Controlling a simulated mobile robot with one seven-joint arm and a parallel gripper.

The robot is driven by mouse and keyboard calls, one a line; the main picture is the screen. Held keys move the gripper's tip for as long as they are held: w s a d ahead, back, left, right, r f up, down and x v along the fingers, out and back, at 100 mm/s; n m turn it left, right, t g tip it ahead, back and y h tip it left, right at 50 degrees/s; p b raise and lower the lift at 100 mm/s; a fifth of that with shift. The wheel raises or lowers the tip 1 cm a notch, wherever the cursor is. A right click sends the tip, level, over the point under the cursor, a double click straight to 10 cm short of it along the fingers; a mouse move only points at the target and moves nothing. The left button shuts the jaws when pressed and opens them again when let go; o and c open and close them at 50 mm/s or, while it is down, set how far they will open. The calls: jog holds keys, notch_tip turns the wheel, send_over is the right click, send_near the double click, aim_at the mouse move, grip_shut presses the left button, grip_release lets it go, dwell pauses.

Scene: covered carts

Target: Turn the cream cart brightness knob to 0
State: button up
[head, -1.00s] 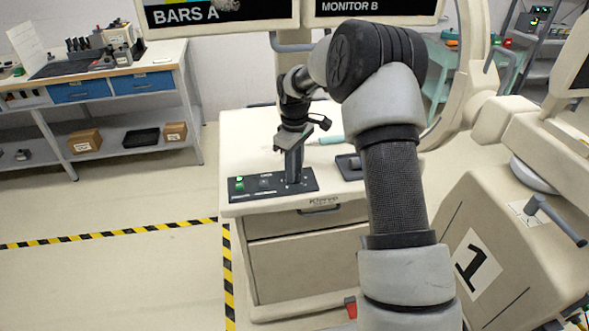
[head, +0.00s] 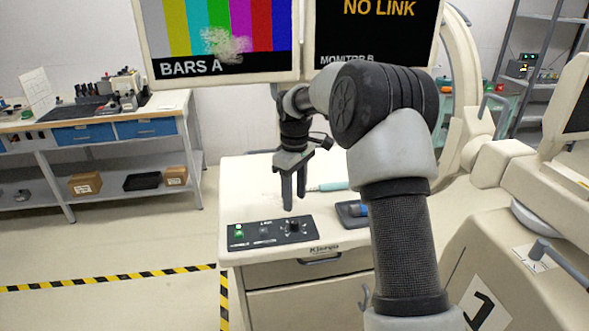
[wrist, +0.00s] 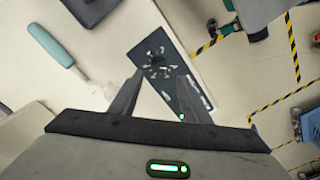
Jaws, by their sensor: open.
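The cream cart (head: 262,180) stands in front of me, with a black control panel (head: 258,236) along its front top edge. The dark knob (head: 293,225) is at the panel's right end, with white marks around it. The knob also shows in the wrist view (wrist: 157,62), between the fingers. Its pointer and the numbers are too small to read. My gripper (head: 294,203) is open and empty. It points down a little above the knob and looks apart from it. The fingers also frame the knob in the wrist view (wrist: 160,74). A green-lit switch (head: 239,232) is at the panel's left end.
A teal-handled tool (head: 334,186) and a dark tray (head: 352,214) lie on the cart top, right of the gripper. Monitors stand behind; the left one (head: 225,35) shows colour bars. Another cream unit (head: 500,250) stands at right. The floor at left is clear.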

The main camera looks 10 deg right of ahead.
notch_tip(320, 180, up, 9)
jog(key=shift+r, duration=0.2)
jog(key=shift+r, duration=0.1)
jog(key=s+r+m+t+p, duration=0.1)
jog(key=s+r+m, duration=0.1)
jog(key=s+r, duration=0.45)
jog(key=s+r+m+t, duration=0.2)
jog(key=s+r, duration=0.2)
jog(key=s, duration=0.5)
jog(key=s+f+m+t, duration=0.2)
jog(key=s+m, duration=0.3)
jog(key=s, duration=1.3)
jog(key=shift+s+f+t+p, duration=0.3)
jog(key=shift+f, duration=0.35)
jog(key=shift+a, duration=0.15)
